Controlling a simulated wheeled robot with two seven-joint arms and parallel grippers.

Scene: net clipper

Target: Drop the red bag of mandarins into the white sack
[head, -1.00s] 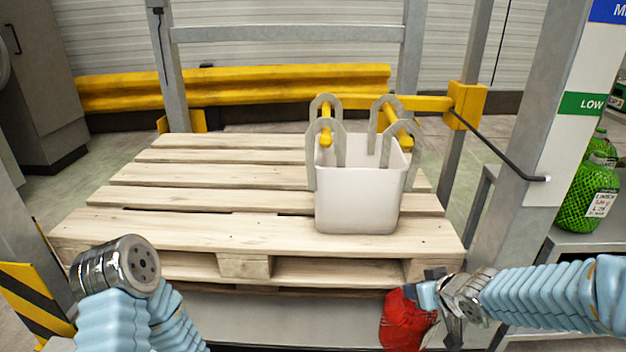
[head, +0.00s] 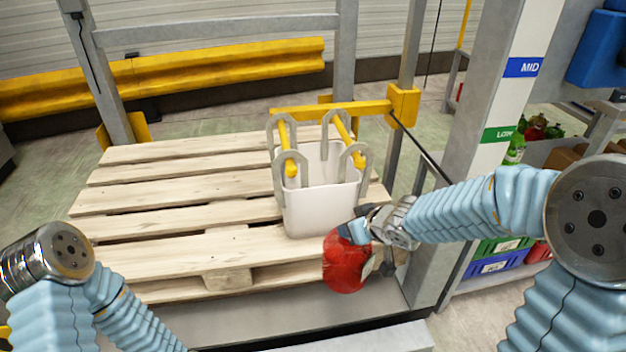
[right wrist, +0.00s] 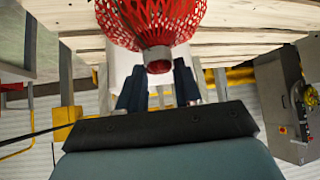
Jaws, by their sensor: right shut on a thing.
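The white sack (head: 318,208) stands upright and open on the wooden pallet, its grey handles looped over two yellow bars. My right gripper (head: 352,232) is shut on the red bag of mandarins (head: 344,264), which hangs from it just in front and to the right of the sack, lower than its rim. In the right wrist view the red net bag (right wrist: 152,20) shows with its gathered neck between the fingers (right wrist: 158,85), and the sack is partly hidden behind it. My left arm is at the lower left of the head view; its gripper is not seen.
The pallet (head: 170,215) has free room left of the sack. A yellow bar (head: 330,110) and grey posts stand behind and to the right. A grey shelf post (head: 480,150) with labels is close to my right arm. Crates (head: 495,262) stand at the right.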

